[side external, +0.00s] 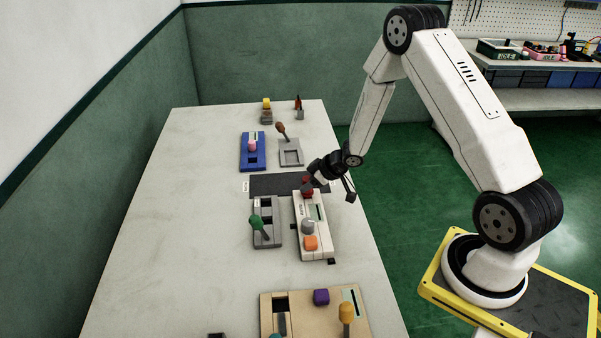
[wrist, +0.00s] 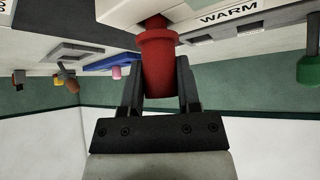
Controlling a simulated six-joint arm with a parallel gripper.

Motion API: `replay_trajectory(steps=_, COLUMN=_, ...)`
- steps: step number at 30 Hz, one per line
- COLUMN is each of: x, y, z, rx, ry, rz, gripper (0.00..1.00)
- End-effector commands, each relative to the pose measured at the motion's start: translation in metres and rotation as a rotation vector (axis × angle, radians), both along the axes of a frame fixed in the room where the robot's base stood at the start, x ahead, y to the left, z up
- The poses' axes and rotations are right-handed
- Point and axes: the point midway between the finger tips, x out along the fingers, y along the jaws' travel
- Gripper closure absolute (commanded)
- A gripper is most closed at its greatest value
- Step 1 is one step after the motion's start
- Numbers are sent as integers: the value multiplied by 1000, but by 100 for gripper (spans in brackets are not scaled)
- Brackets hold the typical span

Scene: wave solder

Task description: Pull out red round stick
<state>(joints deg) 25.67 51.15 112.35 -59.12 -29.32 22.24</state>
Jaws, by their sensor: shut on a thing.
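The red round stick (wrist: 159,62) shows large in the wrist view, a red cylinder with a wider collar. My gripper (wrist: 160,88) is shut on the stick, one finger on each side. In the side view the stick shows as a small red spot (side external: 307,186) at the far end of the white panel (side external: 323,243). My gripper (side external: 310,179) reaches it from the right, and its fingers partly hide it. I cannot tell how far the stick stands out of the panel.
The white panel also carries a grey knob (side external: 307,226) and an orange block (side external: 310,243). A grey unit with a green lever (side external: 259,226) stands close on its left. A blue unit (side external: 246,161) and a grey unit with a brown lever (side external: 291,158) stand farther back. The table's left side is clear.

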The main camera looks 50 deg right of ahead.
Motion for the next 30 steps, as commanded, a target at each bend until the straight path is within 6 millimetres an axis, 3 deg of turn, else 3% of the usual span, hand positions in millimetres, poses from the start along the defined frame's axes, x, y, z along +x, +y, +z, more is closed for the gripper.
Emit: replay_trajectory(steps=30, x=0, y=0, z=12, rx=0, ry=1, rz=0, gripper=100)
